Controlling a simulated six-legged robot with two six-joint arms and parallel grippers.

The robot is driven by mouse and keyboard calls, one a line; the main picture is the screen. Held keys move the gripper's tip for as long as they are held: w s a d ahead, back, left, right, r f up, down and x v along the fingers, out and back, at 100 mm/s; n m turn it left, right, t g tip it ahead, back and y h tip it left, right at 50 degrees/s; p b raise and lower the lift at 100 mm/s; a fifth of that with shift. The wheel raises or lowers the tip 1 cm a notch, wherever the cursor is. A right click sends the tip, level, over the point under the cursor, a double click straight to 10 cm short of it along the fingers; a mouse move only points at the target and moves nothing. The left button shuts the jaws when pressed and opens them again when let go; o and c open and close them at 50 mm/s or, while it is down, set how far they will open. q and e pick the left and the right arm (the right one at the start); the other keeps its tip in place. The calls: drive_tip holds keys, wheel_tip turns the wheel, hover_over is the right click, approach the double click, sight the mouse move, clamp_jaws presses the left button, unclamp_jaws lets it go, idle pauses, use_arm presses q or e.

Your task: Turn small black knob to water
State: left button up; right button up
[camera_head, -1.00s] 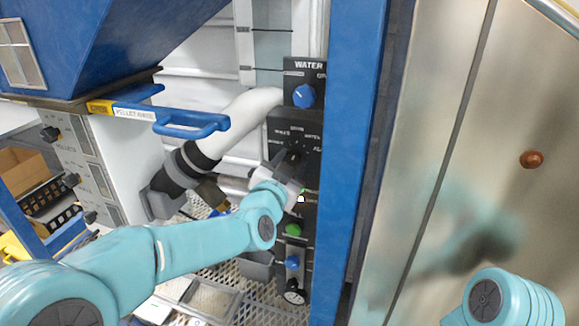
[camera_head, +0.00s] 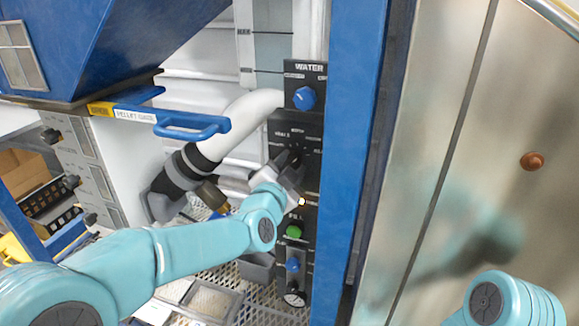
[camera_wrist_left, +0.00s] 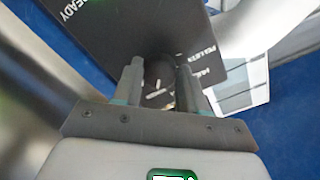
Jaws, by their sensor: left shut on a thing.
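The small black knob (camera_wrist_left: 158,72) sits on a black panel (camera_wrist_left: 105,30) with white lettering and shows between the fingers in the left wrist view. My left gripper (camera_wrist_left: 157,85) is shut on it, one finger on each side. In the head view my left gripper (camera_head: 290,163) reaches the dark panel below the blue WATER knob (camera_head: 304,98), and the gripper and arm partly hide the black knob. The dial labels are too blurred in the head view to tell which mark the knob points to. My right gripper is not in view.
A green button (camera_head: 294,231) and a blue knob (camera_head: 292,265) sit lower on the panel. A blue post (camera_head: 350,150) stands right beside it. A white pipe (camera_head: 245,120) and a blue handle (camera_head: 190,128) are to the left. A metal door (camera_head: 440,150) is at the right.

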use_arm(q)
drive_tip(key=o, duration=1.1)
drive_tip(key=shift+c, duration=0.2)
drive_tip(key=shift+s, duration=0.2)
drive_tip(key=b+v, duration=0.4)
drive_tip(key=v, duration=1.2)
